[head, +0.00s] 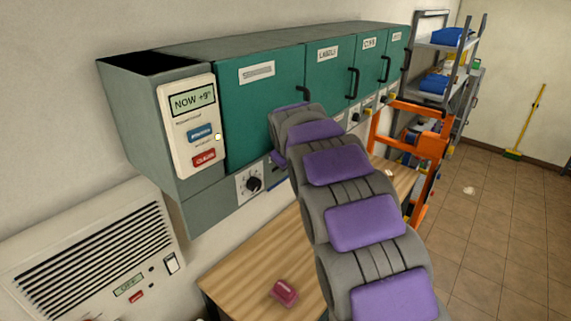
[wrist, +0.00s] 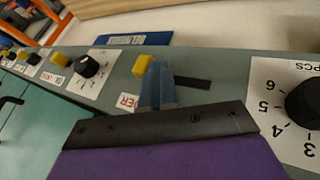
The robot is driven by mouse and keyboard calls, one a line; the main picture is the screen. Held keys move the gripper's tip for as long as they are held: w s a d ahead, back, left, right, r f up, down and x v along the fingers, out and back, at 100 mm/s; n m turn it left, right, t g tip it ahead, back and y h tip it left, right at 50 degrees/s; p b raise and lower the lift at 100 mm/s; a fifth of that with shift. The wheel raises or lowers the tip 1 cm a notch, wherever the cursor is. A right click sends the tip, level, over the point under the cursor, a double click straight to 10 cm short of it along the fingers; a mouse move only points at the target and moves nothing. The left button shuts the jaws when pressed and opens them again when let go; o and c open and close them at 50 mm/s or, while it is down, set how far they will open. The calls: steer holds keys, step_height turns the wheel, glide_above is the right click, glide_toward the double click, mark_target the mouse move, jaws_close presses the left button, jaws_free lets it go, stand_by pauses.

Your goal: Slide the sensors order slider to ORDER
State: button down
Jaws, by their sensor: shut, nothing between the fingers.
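In the wrist view, a yellow slider knob (wrist: 142,64) sits on the grey-green panel strip. A dark slot (wrist: 195,83) shows to its right, so the knob stands towards the slot's left end. A white label (wrist: 128,103) with red letters ending in "ER" lies just below the knob, partly hidden by my gripper. My gripper (wrist: 158,82) is shut and empty, its blue-grey fingers immediately right of the knob and overlapping its edge; I cannot tell whether they touch. In the head view my arm hides the gripper and slider.
A black dial (wrist: 88,67) and another yellow knob (wrist: 60,60) are left of the slider; a numbered dial (wrist: 303,103) is right. In the head view, green cabinets (head: 262,110) line the wall above a wooden bench (head: 250,260) holding a red object (head: 284,292). An orange frame (head: 425,150) stands right.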

steer(key=shift+r, duration=0.2)
steer(key=v, duration=0.9)
steer(key=shift+s+p, duration=0.25)
steer(key=shift+p, duration=0.2)
steer(key=shift+a, duration=0.2)
steer(key=s+d+f+m+g+h+b, duration=0.1)
steer(key=s+d+f+m+g+b, duration=0.1)
steer(key=s+d+f+b, duration=0.6)
steer(key=s+d+f+m+g+b, duration=0.1)
steer(key=s+d+f+m+g, duration=0.15)
steer(key=s+d+f, duration=0.6)
steer(key=s+f+m+g+b, duration=0.1)
steer(key=s+f+b, duration=0.2)
steer(key=s+f, duration=0.3)
steer(key=s+f+m+g+b, duration=0.2)
steer(key=s+f+b, duration=0.2)
steer(key=s, duration=1.1)
steer(key=s+f+m+g+y+b, duration=0.1)
steer(key=s+f+b, duration=0.2)
steer(key=s+f, duration=0.4)
steer(key=s, duration=0.4)
steer(key=shift+s+d+f+m+g, duration=0.25)
steer(key=shift+s+f+m+g, duration=0.05)
steer(key=shift+s+m+g, duration=0.05)
